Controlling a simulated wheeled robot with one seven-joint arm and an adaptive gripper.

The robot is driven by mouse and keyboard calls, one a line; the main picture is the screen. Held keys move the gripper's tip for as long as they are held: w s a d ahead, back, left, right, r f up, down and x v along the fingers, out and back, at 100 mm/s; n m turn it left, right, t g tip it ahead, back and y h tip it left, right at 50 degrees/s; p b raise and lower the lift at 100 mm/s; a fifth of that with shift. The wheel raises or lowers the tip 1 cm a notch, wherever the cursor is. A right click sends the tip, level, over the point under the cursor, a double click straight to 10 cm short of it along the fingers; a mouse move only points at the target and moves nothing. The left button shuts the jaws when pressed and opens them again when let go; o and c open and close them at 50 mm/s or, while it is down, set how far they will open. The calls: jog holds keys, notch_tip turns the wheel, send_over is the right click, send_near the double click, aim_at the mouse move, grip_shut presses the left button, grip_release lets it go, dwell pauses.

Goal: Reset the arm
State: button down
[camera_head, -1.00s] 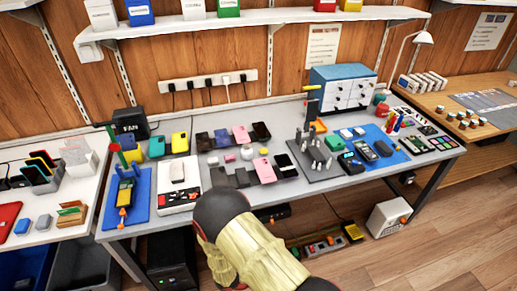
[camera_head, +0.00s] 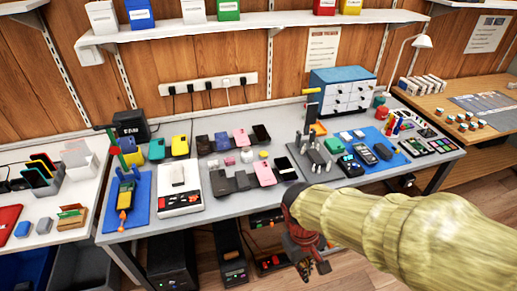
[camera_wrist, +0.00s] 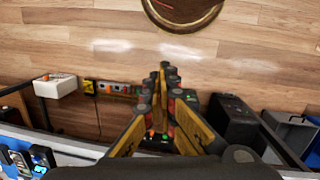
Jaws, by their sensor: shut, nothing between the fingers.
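My arm, in a pale yellow sleeve, reaches in from the right edge of the head view. My gripper (camera_head: 312,268) hangs in front of the bench's front edge, pointing down over the floor. It is shut and empty. In the wrist view, the fingers of my gripper (camera_wrist: 165,72) come together above the wood floor, with nothing between them. The grey workbench (camera_head: 236,207) stands behind it, and the gripper looks clear of it. Part of the bench front is hidden behind my arm.
On the bench are several phones, a blue mat (camera_head: 142,212), a white device (camera_head: 180,202) and a drawer cabinet (camera_head: 342,92). Black computer cases (camera_head: 230,262) stand underneath. A power strip (camera_wrist: 118,88) and white box (camera_wrist: 55,86) show in the wrist view. Open floor lies in front.

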jog(key=s+d+r+m+t, duration=0.1)
jog(key=d+r+m+t, duration=0.1)
jog(key=r, duration=0.6)
jog(key=s+d+r+m+t+y, duration=0.1)
jog(key=d+r+t, duration=0.3)
jog(key=r, duration=0.4)
jog(key=shift+s+d+r+m+y, duration=0.2)
jog(key=shift+s+d+m+y, duration=0.2)
jog(key=shift+m, duration=0.5)
